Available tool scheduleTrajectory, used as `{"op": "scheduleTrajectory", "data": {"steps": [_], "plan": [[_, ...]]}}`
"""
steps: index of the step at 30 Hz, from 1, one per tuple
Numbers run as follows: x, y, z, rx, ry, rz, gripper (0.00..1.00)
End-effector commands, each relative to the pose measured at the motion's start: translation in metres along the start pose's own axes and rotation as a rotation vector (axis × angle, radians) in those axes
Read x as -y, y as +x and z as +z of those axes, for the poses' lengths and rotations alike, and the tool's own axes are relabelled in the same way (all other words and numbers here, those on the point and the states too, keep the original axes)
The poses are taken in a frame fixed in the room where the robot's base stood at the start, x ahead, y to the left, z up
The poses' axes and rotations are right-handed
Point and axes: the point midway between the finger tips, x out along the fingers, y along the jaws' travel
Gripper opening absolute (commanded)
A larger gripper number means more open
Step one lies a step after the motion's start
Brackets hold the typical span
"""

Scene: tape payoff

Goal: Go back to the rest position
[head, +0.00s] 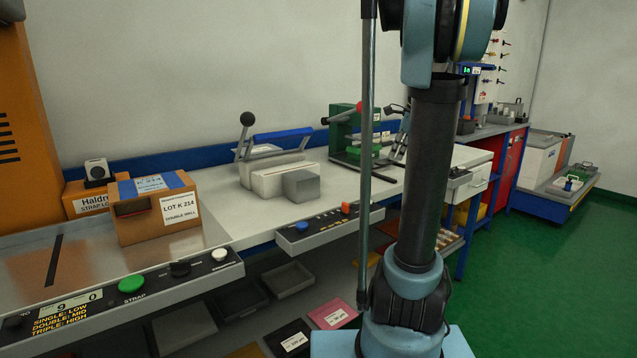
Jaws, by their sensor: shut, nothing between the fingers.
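My arm (428,170) rises upright at the right of the middle in the head view, from its blue base to a blue joint at the top edge. The arm runs out of the picture there. My gripper is not in view, so its place is hidden. A brown carton (155,222) with a blue-taped top and a "LOT K 214 DOUBLE WALL" label sits on the steel-topped strapping bench (90,262) at the left.
A lever sealer (272,182) with a grey block (301,186) beside it and a green press (350,150) stand on the bench along the wall. Bins and pads lie below. A red cabinet (507,165) stands farther right. Green floor (560,290) is clear at the right.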

Motion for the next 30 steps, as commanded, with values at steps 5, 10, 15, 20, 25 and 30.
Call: {"op": "scheduleTrajectory", "data": {"steps": [5,10,15,20,25,30], "plan": [[-0.067,0.008,0.009,-0.030,-0.289,0.022,0.00],[-0.126,0.019,0.010,-0.056,-0.567,0.047,0.00],[-0.184,0.034,0.006,-0.076,-0.844,0.077,0.00],[-0.236,0.051,-0.004,-0.093,-1.100,0.109,0.00],[-0.287,0.072,-0.019,-0.107,-1.370,0.147,0.00],[-0.334,0.097,-0.037,-0.115,-1.636,0.189,0.00]]}}
